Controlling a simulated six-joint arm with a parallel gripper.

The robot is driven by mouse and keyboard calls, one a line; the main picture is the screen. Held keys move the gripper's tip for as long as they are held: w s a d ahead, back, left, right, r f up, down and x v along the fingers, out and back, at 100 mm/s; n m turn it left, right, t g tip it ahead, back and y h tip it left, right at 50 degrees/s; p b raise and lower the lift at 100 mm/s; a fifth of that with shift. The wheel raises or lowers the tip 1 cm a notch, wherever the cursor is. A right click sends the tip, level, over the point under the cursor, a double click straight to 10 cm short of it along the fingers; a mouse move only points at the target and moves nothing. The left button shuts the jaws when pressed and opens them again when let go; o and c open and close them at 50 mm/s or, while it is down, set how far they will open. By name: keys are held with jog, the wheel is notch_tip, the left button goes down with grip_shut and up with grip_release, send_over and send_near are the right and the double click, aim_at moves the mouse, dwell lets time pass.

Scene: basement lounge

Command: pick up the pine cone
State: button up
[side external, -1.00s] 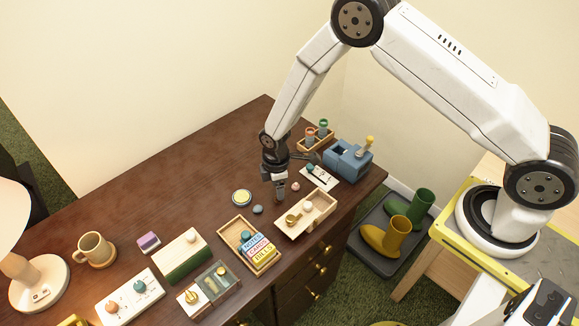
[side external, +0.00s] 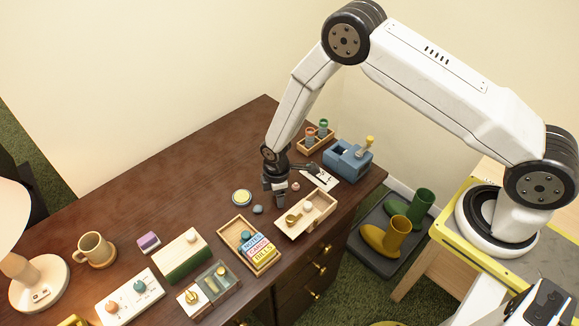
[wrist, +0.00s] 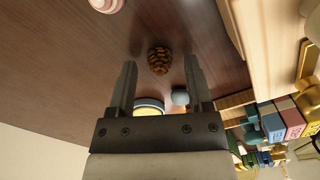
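The pine cone (wrist: 159,60) is small, brown and scaly. In the wrist view it lies on the dark wooden desk, appearing between and slightly beyond my fingertips. My gripper (wrist: 160,68) is open, with a finger to each side of the cone in the picture and no visible contact. In the side view my gripper (side external: 276,199) points down low over the desk, left of the wooden tray with a brass piece; the pine cone cannot be made out there.
A card box (side external: 236,225) stands nearer the front. The desk (side external: 190,180) is clear toward the back left.

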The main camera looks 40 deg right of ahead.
grip_shut()
jog(key=shift+r, duration=0.15)
jog(key=shift+r, duration=0.85)
jog(key=s+d+r, duration=0.2)
jog(key=s+r, duration=0.9)
jog(key=s, duration=0.2)
jog(key=shift+s+d, duration=0.15)
jog(key=shift+s, duration=0.25)
